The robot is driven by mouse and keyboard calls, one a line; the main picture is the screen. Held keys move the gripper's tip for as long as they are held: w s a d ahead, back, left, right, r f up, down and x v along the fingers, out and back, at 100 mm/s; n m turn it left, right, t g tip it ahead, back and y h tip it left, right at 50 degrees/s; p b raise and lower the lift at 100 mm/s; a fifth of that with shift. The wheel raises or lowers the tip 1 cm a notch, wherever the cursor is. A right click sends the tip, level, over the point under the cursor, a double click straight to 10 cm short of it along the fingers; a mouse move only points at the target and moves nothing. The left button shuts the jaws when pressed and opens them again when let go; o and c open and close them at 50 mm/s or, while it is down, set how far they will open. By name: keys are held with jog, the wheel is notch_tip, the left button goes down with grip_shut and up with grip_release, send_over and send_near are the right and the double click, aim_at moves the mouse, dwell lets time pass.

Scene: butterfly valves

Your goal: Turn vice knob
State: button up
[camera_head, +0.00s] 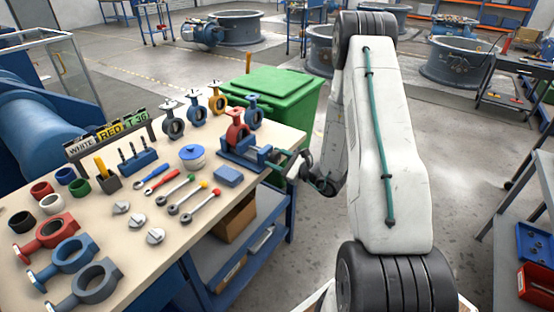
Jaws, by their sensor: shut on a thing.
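The blue vice (243,154) sits at the right edge of the workbench, with a red butterfly valve (237,130) standing at its jaws. The vice's knob end points right, past the bench edge, toward my arm. My gripper (301,162) is at that knob end, low beside the bench edge, and is shut on the vice knob. The fingers and the knob are small and dark here, so the exact grip is hard to make out. My white arm comes down from the right of the vice.
A green bin (285,88) stands close behind the vice. A shelf cart (520,215) is at the right. Floor between is clear.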

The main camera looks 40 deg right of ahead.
jog(key=shift+d+n, duration=0.1)
jog(key=shift+n, duration=1)
jog(key=o, duration=1)
jog(key=shift+s, duration=0.1)
jog(key=v, duration=0.7)
jog(key=shift+s+d+r, duration=0.1)
jog(key=shift+s, duration=0.15)
